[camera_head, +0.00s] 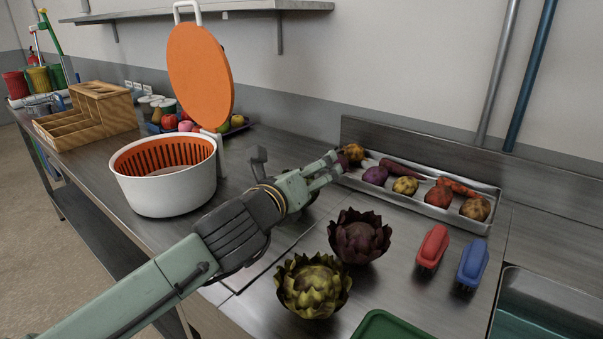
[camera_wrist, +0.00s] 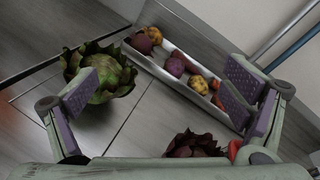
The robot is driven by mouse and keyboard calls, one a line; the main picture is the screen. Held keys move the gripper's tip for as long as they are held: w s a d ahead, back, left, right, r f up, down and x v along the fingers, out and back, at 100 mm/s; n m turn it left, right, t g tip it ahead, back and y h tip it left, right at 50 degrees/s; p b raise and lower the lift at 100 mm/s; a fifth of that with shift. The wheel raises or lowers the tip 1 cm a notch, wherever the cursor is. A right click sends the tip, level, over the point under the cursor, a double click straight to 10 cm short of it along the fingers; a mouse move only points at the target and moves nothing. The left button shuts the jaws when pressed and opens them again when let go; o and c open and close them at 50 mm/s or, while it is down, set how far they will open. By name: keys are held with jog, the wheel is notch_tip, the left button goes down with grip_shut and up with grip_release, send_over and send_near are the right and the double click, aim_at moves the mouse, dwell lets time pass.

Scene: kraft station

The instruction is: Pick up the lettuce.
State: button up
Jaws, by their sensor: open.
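The lettuce (camera_wrist: 108,72), a round green head with wavy outer leaves, sits on the steel counter in the wrist view, upper left. The left finger covers part of its lower left side in that view. In the head view my arm and gripper appear to hide most or all of it. My gripper (camera_wrist: 163,92) is open with nothing between its fingers. In the head view my gripper (camera_head: 330,168) is over the counter near the left end of the metal tray. I cannot tell whether a finger touches the lettuce.
The metal tray (camera_head: 425,208) holds several vegetables. A purple artichoke (camera_head: 360,237) and a green artichoke (camera_head: 313,286) stand in front. A red brush (camera_head: 432,246) and blue brush (camera_head: 472,262) lie right. A white spinner bowl (camera_head: 170,190) with raised orange lid (camera_head: 200,75) stands left.

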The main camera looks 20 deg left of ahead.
jog(key=a+f, duration=0.1)
jog(key=f, duration=0.1)
jog(key=a+f+g+y, duration=0.1)
jog(key=a+f, duration=0.1)
jog(key=a+f+g, duration=0.1)
jog(key=f, duration=0.1)
jog(key=shift+s+a+f, duration=0.2)
jog(key=shift+f, duration=0.05)
jog(key=shift+y, duration=0.3)
jog(key=w+f, duration=0.1)
jog(key=w, duration=0.1)
jog(key=w+f+p, duration=0.1)
jog(key=w, duration=0.1)
jog(key=shift+a+f, duration=0.25)
jog(key=shift+f, duration=0.05)
jog(key=shift+a+p+x, duration=0.15)
jog(key=shift+p+x, duration=0.45)
jog(key=shift+x, duration=0.95)
jog(key=shift+a+p+x, duration=0.1)
jog(key=shift+p+x, duration=0.45)
jog(key=shift+x, duration=1)
jog(key=shift+f, duration=0.1)
jog(key=c, duration=1.3)
